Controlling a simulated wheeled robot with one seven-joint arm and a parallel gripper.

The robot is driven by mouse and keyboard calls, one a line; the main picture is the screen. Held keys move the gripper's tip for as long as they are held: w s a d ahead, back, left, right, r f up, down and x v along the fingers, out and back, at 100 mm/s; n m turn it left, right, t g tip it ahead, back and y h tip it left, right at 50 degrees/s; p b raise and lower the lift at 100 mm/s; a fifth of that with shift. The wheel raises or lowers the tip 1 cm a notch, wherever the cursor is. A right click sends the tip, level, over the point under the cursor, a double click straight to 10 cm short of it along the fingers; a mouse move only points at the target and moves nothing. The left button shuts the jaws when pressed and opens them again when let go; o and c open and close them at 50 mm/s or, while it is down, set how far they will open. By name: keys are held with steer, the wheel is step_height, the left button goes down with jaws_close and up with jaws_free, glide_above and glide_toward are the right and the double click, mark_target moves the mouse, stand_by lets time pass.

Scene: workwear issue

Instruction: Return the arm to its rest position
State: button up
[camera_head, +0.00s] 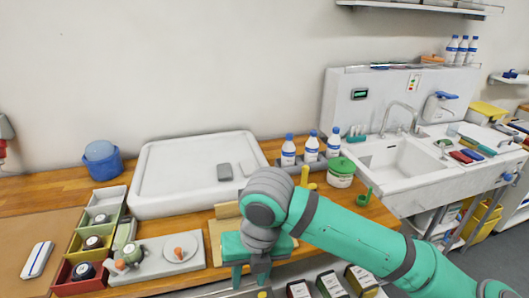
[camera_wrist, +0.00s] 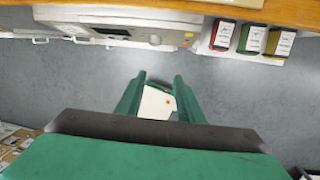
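My arm (camera_head: 355,232) is teal with grey joints. It reaches from the lower right to the front edge of the wooden worktop and is bent at a grey wrist. My gripper (camera_wrist: 160,79) shows in the wrist view as two green fingers standing apart, with grey floor beyond their tips. In the head view the fingertips are mostly hidden at the worktop's front edge.
A white tray (camera_head: 160,190), several bottles (camera_head: 288,152), a green-lidded tub (camera_head: 341,173) and coloured bins (camera_head: 82,262) stand on the worktop. A sink (camera_head: 395,158) is at right. In the wrist view, labelled boxes (camera_wrist: 252,39) and a white appliance (camera_wrist: 125,25) sit below the worktop edge (camera_wrist: 225,9).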

steer(key=w+a+r+m+t+y, duration=0.25)
steer(key=a+m+y, duration=0.2)
steer(key=a, duration=0.25)
steer(key=w+a+r+m+t+y, duration=0.25)
steer(key=a+m+y, duration=0.2)
steer(key=a, duration=0.25)
steer(key=w+a+r+m+t+y, duration=0.25)
steer(key=a+r+y, duration=0.2)
steer(key=a, duration=0.25)
steer(key=s+d+f+m+t+h, duration=0.3)
steer(key=d+f+m+h, duration=0.15)
steer(key=f+m, duration=0.35)
steer(key=s+d+f+m+t+h, duration=0.25)
steer(key=d+f+m+t, duration=0.2)
steer(key=f+m, duration=0.35)
steer(key=s+d+f+m+t+h, duration=0.2)
steer(key=d+f+m+h, duration=0.35)
steer(key=m, duration=0.45)
steer(key=s+d+f+h, duration=0.1)
steer(key=s+d+f, duration=0.2)
steer(key=s, duration=0.5)
steer(key=s+d+f+g, duration=0.1)
steer(key=s+d+f, duration=0.2)
steer(key=s, duration=0.6)
steer(key=s+d+f+m+g+h, duration=0.1)
steer(key=s+d+f, duration=0.2)
steer(key=s, duration=0.5)
steer(key=shift+s+d+h, duration=0.3)
steer(key=shift+s+d, duration=0.05)
steer(key=shift+d, duration=0.1)
